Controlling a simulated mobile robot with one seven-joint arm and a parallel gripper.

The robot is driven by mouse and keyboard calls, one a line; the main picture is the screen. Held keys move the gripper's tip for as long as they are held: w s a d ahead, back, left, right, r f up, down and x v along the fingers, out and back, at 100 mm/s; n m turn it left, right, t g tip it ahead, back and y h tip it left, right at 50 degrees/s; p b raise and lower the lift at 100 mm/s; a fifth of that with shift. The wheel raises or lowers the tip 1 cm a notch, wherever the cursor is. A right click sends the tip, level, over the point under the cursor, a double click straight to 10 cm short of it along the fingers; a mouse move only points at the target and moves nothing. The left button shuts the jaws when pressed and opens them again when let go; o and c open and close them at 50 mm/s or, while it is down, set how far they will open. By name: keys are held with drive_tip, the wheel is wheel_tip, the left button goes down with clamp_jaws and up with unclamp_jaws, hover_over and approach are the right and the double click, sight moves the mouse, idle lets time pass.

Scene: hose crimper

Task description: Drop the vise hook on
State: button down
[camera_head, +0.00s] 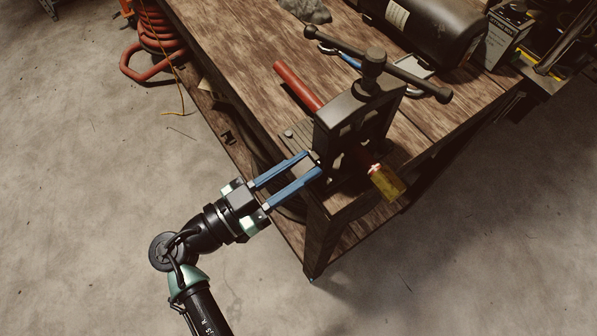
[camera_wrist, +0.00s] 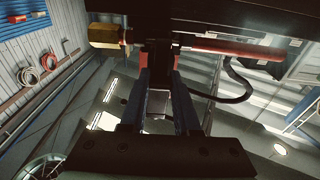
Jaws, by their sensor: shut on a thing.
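The dark metal vise (camera_head: 352,122) stands at the near corner of the wooden bench, with a screw and long T-handle (camera_head: 374,62) on top. A red hose (camera_head: 297,85) runs into it, and a brass fitting (camera_head: 385,183) sticks out on the near right side. Both the hose (camera_wrist: 225,47) and the fitting (camera_wrist: 103,36) also show in the wrist view. My gripper (camera_head: 312,164), with blue fingers, reaches the vise's lower left side and is shut on a small dark part there, apparently the vise hook. The fingertips hide most of it, and I cannot tell whether it is seated.
The wooden bench (camera_head: 225,60) has a black cylindrical tank (camera_head: 432,35), a grey rag (camera_head: 303,10) and a blue-handled tool (camera_head: 340,56) behind the vise. The floor around my arm is clear.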

idle(0.3)
drive_tip(key=c, duration=0.6)
unclamp_jaws()
drive_tip(key=shift+c, duration=0.2)
drive_tip(key=shift+s+a, duration=0.1)
drive_tip(key=shift+s+a+f, duration=0.1)
drive_tip(key=shift+s+a, duration=0.05)
drive_tip(key=shift+a, duration=0.15)
drive_tip(key=b+v, duration=0.3)
drive_tip(key=v, duration=0.9)
drive_tip(key=shift+b, duration=0.3)
